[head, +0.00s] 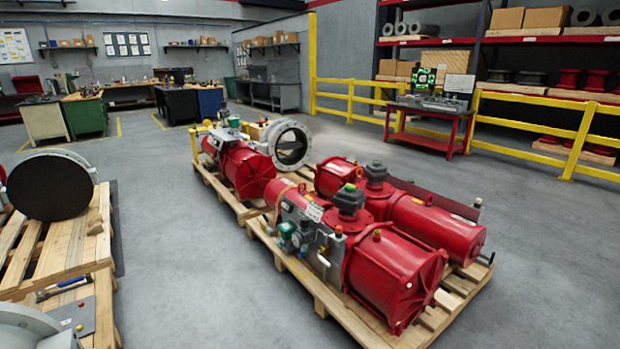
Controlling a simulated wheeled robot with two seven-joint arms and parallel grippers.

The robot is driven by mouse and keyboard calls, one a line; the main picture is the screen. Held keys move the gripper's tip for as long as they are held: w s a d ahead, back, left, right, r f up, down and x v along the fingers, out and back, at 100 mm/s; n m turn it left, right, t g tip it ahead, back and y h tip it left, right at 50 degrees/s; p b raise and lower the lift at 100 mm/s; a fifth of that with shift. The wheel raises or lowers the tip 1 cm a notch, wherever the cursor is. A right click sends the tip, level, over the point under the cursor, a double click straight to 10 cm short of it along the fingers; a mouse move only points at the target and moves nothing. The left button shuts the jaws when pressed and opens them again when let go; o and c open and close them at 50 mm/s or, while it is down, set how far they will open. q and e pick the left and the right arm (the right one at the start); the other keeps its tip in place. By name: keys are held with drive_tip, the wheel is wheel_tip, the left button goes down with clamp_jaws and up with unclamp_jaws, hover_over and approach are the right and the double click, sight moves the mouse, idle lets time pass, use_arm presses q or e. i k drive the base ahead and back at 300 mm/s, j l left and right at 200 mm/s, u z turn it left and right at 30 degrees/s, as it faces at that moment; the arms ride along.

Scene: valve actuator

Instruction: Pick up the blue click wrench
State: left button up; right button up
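A small tool with a blue part (62,285) lies at the lower left, on or beside the wooden pallet there. It is small and partly hidden, and I cannot tell whether it is the blue click wrench. No other blue wrench can be made out. Neither of my grippers is in view.
Red valve actuators (400,275) sit on wooden pallets (345,312) in the middle. A round dark-faced valve (50,186) stands on the left pallet (60,255). Grey floor (190,270) between them is clear. A yellow railing (530,152), a red table (430,140) and workbenches (180,104) stand farther back.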

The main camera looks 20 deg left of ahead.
sight(40, 293)
drive_tip(key=i+j+u, duration=0.2)
drive_tip(key=i+u, duration=1)
drive_tip(key=i+l+u, duration=0.1)
drive_tip(key=i+u, duration=0.15)
drive_tip(key=u, duration=0.2)
drive_tip(key=i+j+u, duration=0.1)
drive_tip(key=i+u, duration=0.65)
drive_tip(key=i+l+u, duration=0.2)
drive_tip(key=i+u, duration=0.2)
drive_tip(key=i, duration=0.1)
